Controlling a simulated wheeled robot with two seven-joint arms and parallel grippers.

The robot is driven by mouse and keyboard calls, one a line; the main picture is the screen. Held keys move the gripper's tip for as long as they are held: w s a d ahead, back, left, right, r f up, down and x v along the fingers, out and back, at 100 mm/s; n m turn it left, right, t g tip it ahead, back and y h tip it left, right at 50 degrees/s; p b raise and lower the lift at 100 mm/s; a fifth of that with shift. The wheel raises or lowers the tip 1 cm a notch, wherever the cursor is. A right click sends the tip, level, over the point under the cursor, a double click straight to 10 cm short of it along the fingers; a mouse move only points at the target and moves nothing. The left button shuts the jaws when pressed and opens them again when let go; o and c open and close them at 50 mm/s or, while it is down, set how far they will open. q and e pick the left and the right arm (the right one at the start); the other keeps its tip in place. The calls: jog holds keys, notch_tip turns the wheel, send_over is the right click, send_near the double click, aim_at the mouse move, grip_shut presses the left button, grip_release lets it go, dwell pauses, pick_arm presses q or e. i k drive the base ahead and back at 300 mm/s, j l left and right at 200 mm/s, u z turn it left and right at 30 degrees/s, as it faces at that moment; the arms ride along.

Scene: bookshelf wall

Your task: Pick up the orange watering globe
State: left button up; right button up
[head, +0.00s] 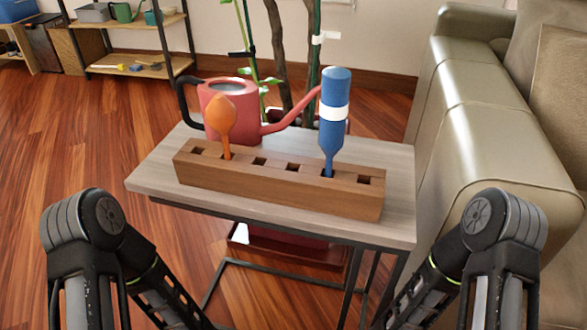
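The orange watering globe (217,111) stands bulb-up with its thin stem in a square hole toward the left of a long wooden block (260,190). A blue globe or bottle (335,88) with a white band stands in another hole of the block toward the right. The other holes in view look empty. The block rests on a small grey-topped side table (158,177). Both of my arms come in from the bottom corners, below and in front of the table. Neither gripper's fingertips show in the head view, and neither arm touches the globes.
A red watering can (242,108) with a dark handle stands behind the block, close to the orange globe. Plant stems (284,50) rise behind the table. A beige sofa (492,120) stands close on the right. A shelf (135,62) stands at the back left. Wooden floor is open at left.

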aim_at(221, 114)
jog(key=k+j+z, duration=0.25)
jog(key=k+j, duration=0.25)
jog(key=j, duration=0.25)
jog(key=k+j+z, duration=0.25)
jog(key=k+j, duration=0.3)
jog(key=j, duration=0.15)
